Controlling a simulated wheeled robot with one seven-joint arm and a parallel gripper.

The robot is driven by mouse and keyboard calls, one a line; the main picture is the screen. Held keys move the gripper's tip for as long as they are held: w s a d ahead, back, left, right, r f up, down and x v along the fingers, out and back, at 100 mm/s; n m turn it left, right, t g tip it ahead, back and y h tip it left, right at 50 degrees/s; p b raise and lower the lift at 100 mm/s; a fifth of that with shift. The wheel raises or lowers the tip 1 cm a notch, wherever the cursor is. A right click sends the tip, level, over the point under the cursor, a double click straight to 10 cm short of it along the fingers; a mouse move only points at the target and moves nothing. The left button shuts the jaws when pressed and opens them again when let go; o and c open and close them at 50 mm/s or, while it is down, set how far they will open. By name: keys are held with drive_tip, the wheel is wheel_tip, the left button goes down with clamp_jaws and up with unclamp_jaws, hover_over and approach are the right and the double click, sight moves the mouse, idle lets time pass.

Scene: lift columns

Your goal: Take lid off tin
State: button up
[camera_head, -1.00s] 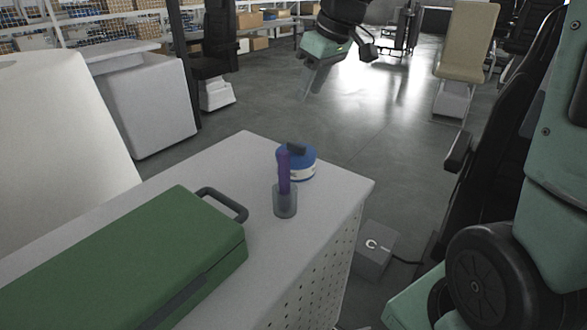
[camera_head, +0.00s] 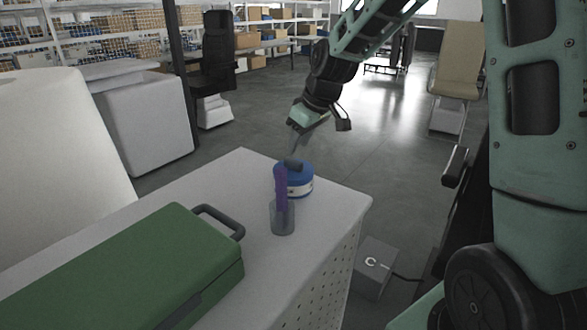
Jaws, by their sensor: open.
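The tin (camera_head: 301,191) is a low round blue container with a pale band, near the far right corner of the table. Its blue lid (camera_head: 304,171) is on top and has a dark handle (camera_head: 293,164). My gripper (camera_head: 296,150) points down just above and behind the lid, empty. Its fingers are small and blurred here, and I cannot tell whether they touch the handle. A purple object standing in a clear cup hides the left part of the tin.
The clear cup (camera_head: 282,219) with the purple object (camera_head: 281,187) stands directly in front of the tin. A green case (camera_head: 130,265) with a dark handle fills the left of the light table (camera_head: 300,255). The table's right edge is close to the tin.

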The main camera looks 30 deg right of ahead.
sight(293, 160)
drive_tip(key=x, duration=0.5)
drive_tip(key=shift+s+d+f, duration=0.1)
drive_tip(key=shift+s+d, duration=0.05)
drive_tip(key=shift+s, duration=0.2)
clamp_jaws()
